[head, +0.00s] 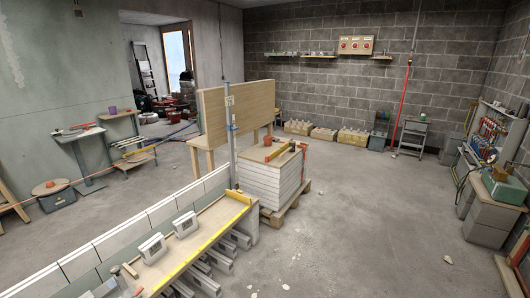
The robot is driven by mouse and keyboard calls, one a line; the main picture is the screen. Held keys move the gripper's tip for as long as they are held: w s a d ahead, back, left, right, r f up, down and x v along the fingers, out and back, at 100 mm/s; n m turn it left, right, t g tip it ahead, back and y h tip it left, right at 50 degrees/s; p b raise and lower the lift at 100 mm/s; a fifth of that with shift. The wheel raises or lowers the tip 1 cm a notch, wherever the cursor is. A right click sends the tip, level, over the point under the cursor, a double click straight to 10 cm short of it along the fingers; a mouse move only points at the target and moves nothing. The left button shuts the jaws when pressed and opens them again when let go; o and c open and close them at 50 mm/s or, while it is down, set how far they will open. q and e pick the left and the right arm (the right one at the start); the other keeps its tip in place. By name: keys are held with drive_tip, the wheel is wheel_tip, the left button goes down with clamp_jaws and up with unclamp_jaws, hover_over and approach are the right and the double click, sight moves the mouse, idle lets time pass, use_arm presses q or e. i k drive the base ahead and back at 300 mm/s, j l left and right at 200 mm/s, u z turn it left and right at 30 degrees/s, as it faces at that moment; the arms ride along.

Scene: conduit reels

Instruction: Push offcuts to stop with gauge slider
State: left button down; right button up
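A long bench (205,228) runs from the bottom left towards the middle, with a yellow strip (196,255) along its front edge. Two pale block-like pieces with openings, a nearer one (152,248) and a farther one (185,224), stand apart on it; they look like the offcuts. A yellow piece (238,196) sits at the bench's far end and may be the stop. A small wooden-topped item (130,271) lies at the near end; I cannot tell whether it is the gauge slider. Neither of my grippers shows.
Grey profiles (205,280) lie under the bench front. A white stack on a pallet (272,186) stands beyond the far end, near an upright post (232,140). A wooden panel (237,110) stands behind. Grey cabinets (490,215) line the right. The floor (370,225) between is mostly clear.

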sight(237, 197)
drive_tip(key=i+l+z, duration=0.1)
drive_tip(key=i+z, duration=0.2)
drive_tip(key=i, duration=0.65)
drive_tip(key=i+j+z, duration=0.25)
drive_tip(key=i, duration=0.7)
drive_tip(key=i+u, duration=0.35)
drive_tip(key=i+l+u, duration=0.25)
drive_tip(key=u, duration=0.15)
drive_tip(key=i+l+u, duration=0.35)
drive_tip(key=i+j, duration=0.05)
